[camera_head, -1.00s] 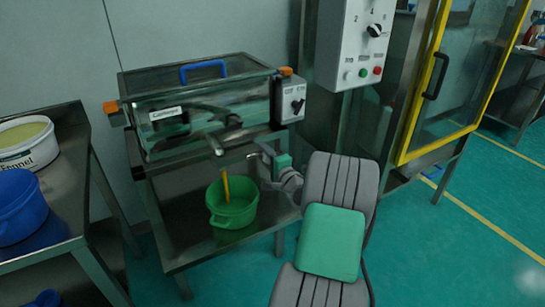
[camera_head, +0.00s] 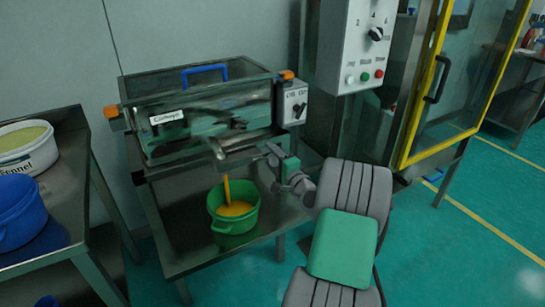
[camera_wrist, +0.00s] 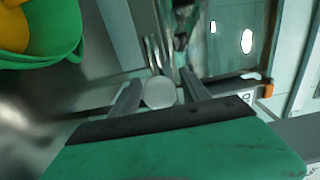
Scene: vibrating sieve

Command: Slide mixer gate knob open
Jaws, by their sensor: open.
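The mixer (camera_head: 205,110) is a steel trough with a clear lid, a blue handle and a "Cameyo"-like label. A yellow stream (camera_head: 226,188) falls from its outlet (camera_head: 218,149) into a green bucket (camera_head: 235,226), where yellow material has collected. My gripper (camera_head: 268,154) is right of the outlet, beside the mixer's lower front. In the wrist view my gripper (camera_wrist: 160,88) is open, with a round pale grey knob (camera_wrist: 159,93) between its fingers; contact cannot be told. The bucket (camera_wrist: 60,45) shows at upper left there.
The mixer stands on a steel table (camera_head: 185,245). A switch box (camera_head: 291,103) is on its right end, near my gripper. A grey control panel (camera_head: 357,45) and a yellow-framed door (camera_head: 410,140) stand right. A shelf (camera_head: 65,180) with a blue bucket (camera_head: 20,212) is left.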

